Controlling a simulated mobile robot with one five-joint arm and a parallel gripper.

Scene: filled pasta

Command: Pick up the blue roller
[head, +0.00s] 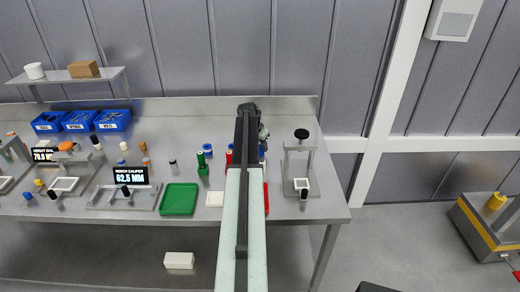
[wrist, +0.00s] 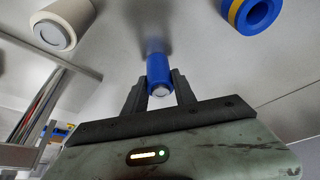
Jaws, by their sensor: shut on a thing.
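The blue roller (wrist: 158,73) is upright in the picture of the wrist view, with a pale end facing the camera. My gripper (wrist: 160,92) has its two dark fingers on either side of the roller and is shut on it. A grey table surface lies behind the roller; I cannot tell whether the roller touches it. In the head view my arm reaches over the bench and hides most of the gripper and the roller.
In the wrist view, a cream roller (wrist: 62,24) is at upper left and a blue-and-yellow ring (wrist: 252,10) at upper right. In the head view, the bench (head: 330,205) holds a green tray (head: 179,199), blue bins (head: 112,120) and a gauge stand (head: 300,145) right of my arm.

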